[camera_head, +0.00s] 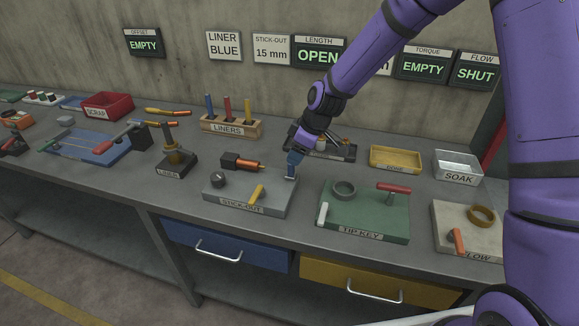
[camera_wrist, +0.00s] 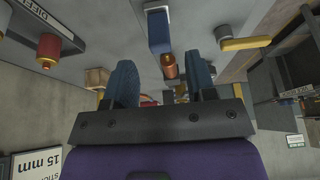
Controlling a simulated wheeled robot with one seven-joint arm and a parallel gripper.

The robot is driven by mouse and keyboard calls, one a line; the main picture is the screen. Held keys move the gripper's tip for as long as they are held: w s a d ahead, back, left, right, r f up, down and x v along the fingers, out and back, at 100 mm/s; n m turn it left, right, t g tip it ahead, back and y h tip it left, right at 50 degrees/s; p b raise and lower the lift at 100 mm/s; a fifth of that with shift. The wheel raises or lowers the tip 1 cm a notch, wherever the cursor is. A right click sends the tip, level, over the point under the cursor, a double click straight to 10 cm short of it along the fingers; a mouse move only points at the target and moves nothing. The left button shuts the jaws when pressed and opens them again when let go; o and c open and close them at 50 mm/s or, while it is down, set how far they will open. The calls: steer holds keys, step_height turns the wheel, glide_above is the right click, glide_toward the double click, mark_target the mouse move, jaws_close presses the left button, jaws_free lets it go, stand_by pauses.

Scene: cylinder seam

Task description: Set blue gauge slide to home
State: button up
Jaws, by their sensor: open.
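My gripper (camera_head: 292,164) is open and points down at the right end of the grey STICK-OUT board (camera_head: 234,207). In the wrist view its two dark blue fingers (camera_wrist: 163,70) stand apart with nothing clasped between them. A copper nozzle (camera_wrist: 168,66) sits close to the blue block. I cannot tell whether the fingers touch the slide.
The board carries a black knob (camera_head: 218,180) and a yellow lever (camera_head: 257,194). A black block with a copper nozzle (camera_head: 241,161) stands behind. The LINERS rack (camera_head: 228,127) is at the back. The green TIP KEY board (camera_head: 366,222) is to the right.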

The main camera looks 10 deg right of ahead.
mark_target(288, 166)
steer(key=shift+x, duration=3.15)
steer(key=shift+a, duration=0.1)
jaws_close()
